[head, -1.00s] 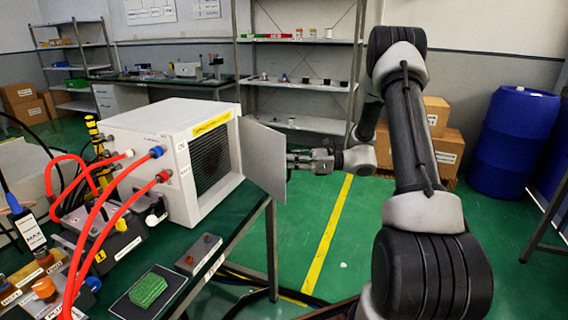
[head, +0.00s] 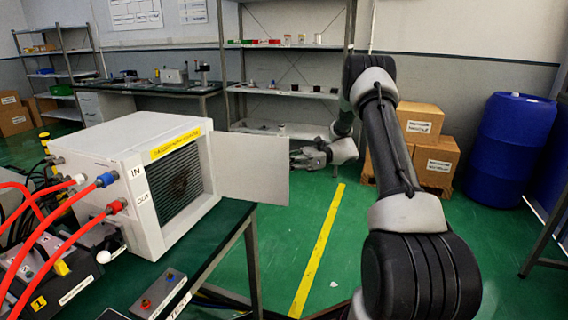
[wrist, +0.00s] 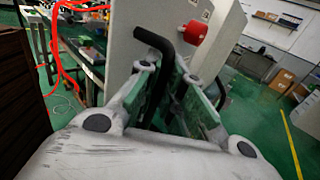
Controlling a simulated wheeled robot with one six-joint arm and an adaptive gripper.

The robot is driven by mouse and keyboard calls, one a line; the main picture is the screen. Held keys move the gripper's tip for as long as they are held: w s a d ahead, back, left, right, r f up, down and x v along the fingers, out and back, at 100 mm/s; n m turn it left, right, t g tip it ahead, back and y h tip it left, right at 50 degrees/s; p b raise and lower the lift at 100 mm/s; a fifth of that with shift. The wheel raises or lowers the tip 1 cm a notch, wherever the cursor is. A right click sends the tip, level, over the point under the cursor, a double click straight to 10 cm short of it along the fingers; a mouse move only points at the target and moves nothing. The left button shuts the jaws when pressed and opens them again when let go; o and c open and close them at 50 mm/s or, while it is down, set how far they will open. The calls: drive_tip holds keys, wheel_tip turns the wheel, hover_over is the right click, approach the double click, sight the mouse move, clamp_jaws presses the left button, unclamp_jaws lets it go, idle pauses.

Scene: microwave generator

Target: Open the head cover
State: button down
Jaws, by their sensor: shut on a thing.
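The head cover (head: 248,166) is a flat white panel hinged on the right front edge of the white generator box (head: 125,165). It stands swung open, out to the right, its broad face towards the head camera. The dark grille opening (head: 180,183) behind it is exposed. My gripper (head: 298,159) is at the cover's free right edge, partly hidden behind it. In the wrist view, my gripper (wrist: 170,72) is shut on a black bent handle (wrist: 157,42) on the cover. A red knob (wrist: 195,33) sits beside the handle.
Red hoses (head: 75,220) plug into the box's left side. A small box with buttons (head: 158,292) lies on the green table near its edge. Floor right of the table is clear, with a yellow line (head: 318,250).

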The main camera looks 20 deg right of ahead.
drive_tip(key=shift+w, duration=0.1)
idle(0.3)
drive_tip(key=c, duration=1.5)
unclamp_jaws()
drive_tip(key=shift+c, duration=0.2)
drive_tip(key=d, duration=1.2)
drive_tip(key=shift+s, duration=0.25)
